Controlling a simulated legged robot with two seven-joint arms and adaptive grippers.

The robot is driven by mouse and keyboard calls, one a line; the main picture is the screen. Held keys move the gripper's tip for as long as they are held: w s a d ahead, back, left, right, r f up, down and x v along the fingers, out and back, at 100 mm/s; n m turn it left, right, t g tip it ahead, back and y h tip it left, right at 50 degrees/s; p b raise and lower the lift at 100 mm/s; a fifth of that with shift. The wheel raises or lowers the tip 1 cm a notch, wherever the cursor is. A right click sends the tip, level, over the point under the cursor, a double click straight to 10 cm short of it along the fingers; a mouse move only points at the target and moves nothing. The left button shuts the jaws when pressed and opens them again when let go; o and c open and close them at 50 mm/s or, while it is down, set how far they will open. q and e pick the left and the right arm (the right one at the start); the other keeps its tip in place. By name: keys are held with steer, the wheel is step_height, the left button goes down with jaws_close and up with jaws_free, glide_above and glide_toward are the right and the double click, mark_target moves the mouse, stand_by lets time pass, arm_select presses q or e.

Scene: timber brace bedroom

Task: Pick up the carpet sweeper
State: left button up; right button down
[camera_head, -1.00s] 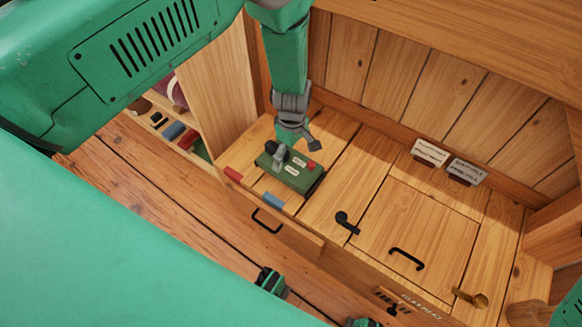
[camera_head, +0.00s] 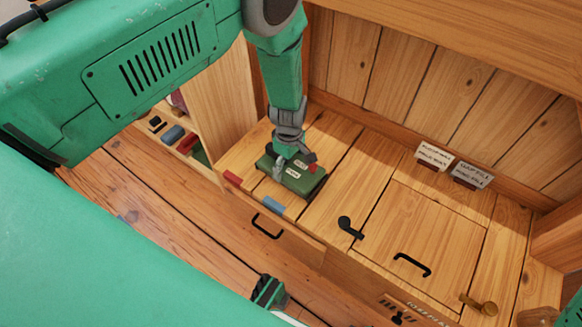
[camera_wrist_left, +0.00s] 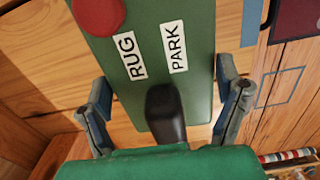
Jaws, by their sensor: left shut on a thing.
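The carpet sweeper (camera_head: 300,182) is a small green box on the wooden bench top, near the back left. It has a red knob, a dark grip and white labels. In the left wrist view the sweeper (camera_wrist_left: 150,88) fills the middle, with the labels "RUG" and "PARK" and the dark upright grip. My left gripper (camera_head: 294,162) comes down from above and is shut on the sweeper. In the left wrist view its fingers (camera_wrist_left: 165,105) lie at the two sides of the green body. The sweeper seems to rest on the wood.
A black lever (camera_head: 348,228) and a hatch with a black handle (camera_head: 412,265) lie to the right. Two labelled cards (camera_head: 472,176) stand by the back wall. Red (camera_head: 233,179) and blue (camera_head: 270,206) strips mark the front edge. An open shelf is at left.

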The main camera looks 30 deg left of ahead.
mark_target(290, 165)
arm_select(q)
steer(key=shift+a, duration=0.2)
steer(key=shift+a+r, duration=0.1)
steer(key=shift+r, duration=0.15)
steer(key=r+p, duration=0.1)
steer(key=r, duration=0.2)
steer(key=r+p, duration=0.1)
steer(key=r, duration=0.2)
steer(key=r+p, duration=0.1)
steer(key=r, duration=0.1)
steer(key=shift+d+r+p, duration=0.35)
steer(key=shift+r+p, duration=0.05)
steer(key=shift+a+r, duration=0.25)
